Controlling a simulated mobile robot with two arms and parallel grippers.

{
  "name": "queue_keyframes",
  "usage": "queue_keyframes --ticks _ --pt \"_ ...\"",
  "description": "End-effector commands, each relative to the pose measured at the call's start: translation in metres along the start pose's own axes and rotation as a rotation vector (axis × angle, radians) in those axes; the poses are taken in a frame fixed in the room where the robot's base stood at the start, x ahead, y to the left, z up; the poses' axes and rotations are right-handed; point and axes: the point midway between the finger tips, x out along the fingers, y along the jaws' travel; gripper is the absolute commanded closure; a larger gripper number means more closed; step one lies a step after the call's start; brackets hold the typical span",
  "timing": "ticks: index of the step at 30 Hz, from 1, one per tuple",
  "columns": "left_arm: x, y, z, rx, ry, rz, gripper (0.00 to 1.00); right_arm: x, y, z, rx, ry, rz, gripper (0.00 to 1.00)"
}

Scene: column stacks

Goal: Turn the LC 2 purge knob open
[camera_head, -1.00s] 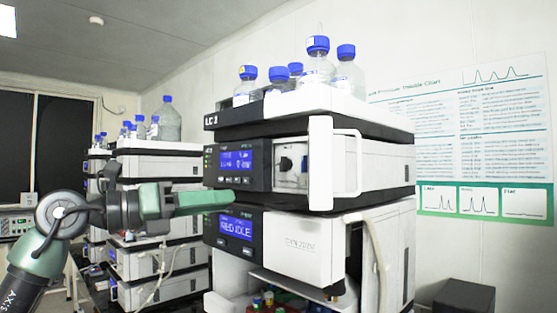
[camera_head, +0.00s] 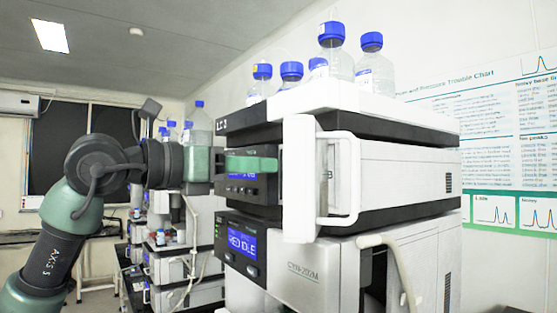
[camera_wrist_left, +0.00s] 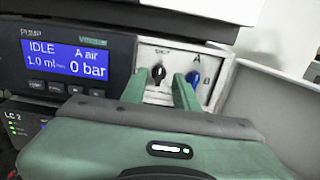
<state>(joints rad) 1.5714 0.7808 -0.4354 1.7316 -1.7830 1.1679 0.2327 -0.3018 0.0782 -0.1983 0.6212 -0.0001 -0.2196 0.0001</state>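The LC 2 stack (camera_head: 390,215) stands at the centre right in the head view. In the left wrist view its pump panel bears a black knob (camera_wrist_left: 158,73) under small lettering that seems to read SHUT, and a blue knob (camera_wrist_left: 193,78) to its right marked A and B. The black knob's pointer looks upright. My left gripper (camera_head: 268,164) is in front of the pump module. In the left wrist view it (camera_wrist_left: 158,94) is open, its two green fingers apart with the black knob showing between them. The right finger partly covers the blue knob. Contact with the black knob cannot be told. Both knobs are hidden in the head view.
An open white door with a handle (camera_head: 340,175) stands out beside the gripper. Several blue-capped bottles (camera_head: 375,68) stand on top. The pump display (camera_wrist_left: 68,58) reads IDLE, A air, 0 bar. Another stack (camera_head: 160,235) stands behind on the left.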

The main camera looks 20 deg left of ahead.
Motion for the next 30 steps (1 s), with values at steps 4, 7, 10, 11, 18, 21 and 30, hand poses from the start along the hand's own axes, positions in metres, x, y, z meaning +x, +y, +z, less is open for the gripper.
queue_keyframes --ticks 4,7,10,11,18,21,30 --pt "0.024 -0.001 0.002 -0.001 0.002 -0.003 0.70 -0.013 -0.012 0.009 0.000 -0.015 -0.015 0.64" --pt "0.034 -0.001 0.002 -0.002 0.001 -0.002 0.70 -0.017 -0.010 0.007 -0.001 -0.012 -0.012 0.64" --pt "0.040 0.000 0.000 -0.001 0.001 -0.002 0.70 -0.017 -0.004 0.002 -0.003 -0.006 -0.005 0.64" --pt "0.040 0.000 0.000 -0.001 0.001 -0.002 0.70 -0.017 -0.002 0.000 -0.004 -0.004 -0.003 0.64" --pt "0.041 0.000 -0.001 -0.001 0.000 -0.002 0.70 -0.017 0.004 -0.005 -0.003 0.004 0.005 0.64" --pt "0.041 0.000 -0.001 -0.001 0.000 -0.002 0.98 -0.017 0.004 -0.005 -0.002 0.004 0.005 0.64" --pt "0.041 0.000 -0.001 -0.008 0.000 -0.001 1.00 -0.016 0.004 -0.003 -0.002 0.002 0.004 0.64"
